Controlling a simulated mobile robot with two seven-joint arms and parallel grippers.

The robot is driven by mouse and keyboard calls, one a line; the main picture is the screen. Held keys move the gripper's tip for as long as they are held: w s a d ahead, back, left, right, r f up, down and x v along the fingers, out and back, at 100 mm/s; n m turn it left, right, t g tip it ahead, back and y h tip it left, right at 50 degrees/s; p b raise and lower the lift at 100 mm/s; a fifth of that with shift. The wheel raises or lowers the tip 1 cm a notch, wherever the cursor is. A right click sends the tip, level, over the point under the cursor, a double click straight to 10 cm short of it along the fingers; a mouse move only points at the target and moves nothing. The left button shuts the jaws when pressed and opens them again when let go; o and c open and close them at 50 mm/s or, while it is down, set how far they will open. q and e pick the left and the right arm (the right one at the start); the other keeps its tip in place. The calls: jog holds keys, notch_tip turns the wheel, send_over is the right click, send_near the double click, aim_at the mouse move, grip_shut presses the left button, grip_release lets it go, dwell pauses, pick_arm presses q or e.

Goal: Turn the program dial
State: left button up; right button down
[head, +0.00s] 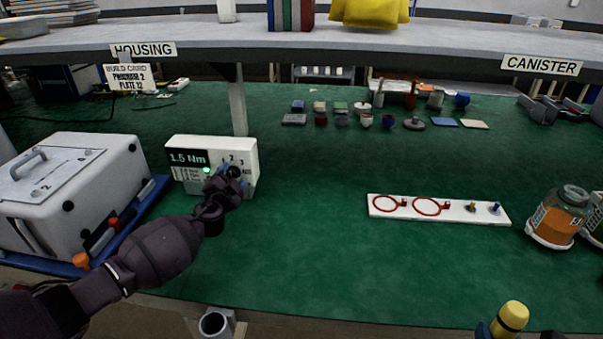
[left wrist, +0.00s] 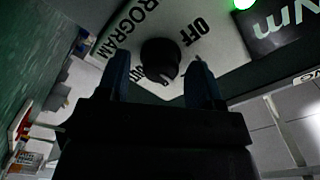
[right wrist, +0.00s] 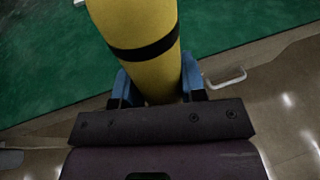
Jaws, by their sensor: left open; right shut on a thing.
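The program dial is a dark round knob (left wrist: 160,60) on the face of a white controller box (head: 245,152). The box's display reads 1.5 Nm and a green light glows beside it. My left gripper (left wrist: 160,82) is open, with one blue finger on each side of the knob; I cannot tell whether they touch it. In the head view my left gripper (head: 228,180) hides the dial. My right gripper (right wrist: 158,85) is shut on a yellow cylindrical tool (right wrist: 140,30) with a black band. The tool also shows at the bottom right of the head view (head: 513,317).
A build card (head: 128,77) reads program 2, plate 12. A white housing (head: 75,190) stands on a blue tray left of the controller. A white strip with red rings (head: 455,216) and an orange-filled canister (head: 558,220) are to the right. The middle green mat is clear.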

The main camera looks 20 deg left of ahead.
aim_at(511, 333)
pick_arm(q)
jog(key=c, duration=0.9)
jog(key=m, duration=0.4)
jog(key=shift+m, duration=0.3)
pick_arm(e)
jog(key=shift+r, duration=0.2)
pick_arm(q)
jog(key=m, duration=0.4)
jog(key=shift+m+p, duration=0.3)
jog(key=shift+p, duration=0.05)
pick_arm(e)
jog(key=shift+w+r, duration=0.1)
jog(key=shift+r, duration=0.4)
pick_arm(q)
jog(key=m, duration=0.4)
jog(key=shift+m+p, duration=0.3)
jog(key=shift+p, duration=0.1)
pick_arm(e)
jog(key=shift+r, duration=0.75)
pick_arm(q)
jog(key=shift+f+m+p, duration=0.15)
jog(key=shift+m+p, duration=0.25)
jog(key=shift+m, duration=1.6)
pick_arm(e)
jog(key=shift+w+r+t, duration=0.1)
jog(key=shift+r+t, duration=0.2)
jog(key=shift+r, duration=0.4)
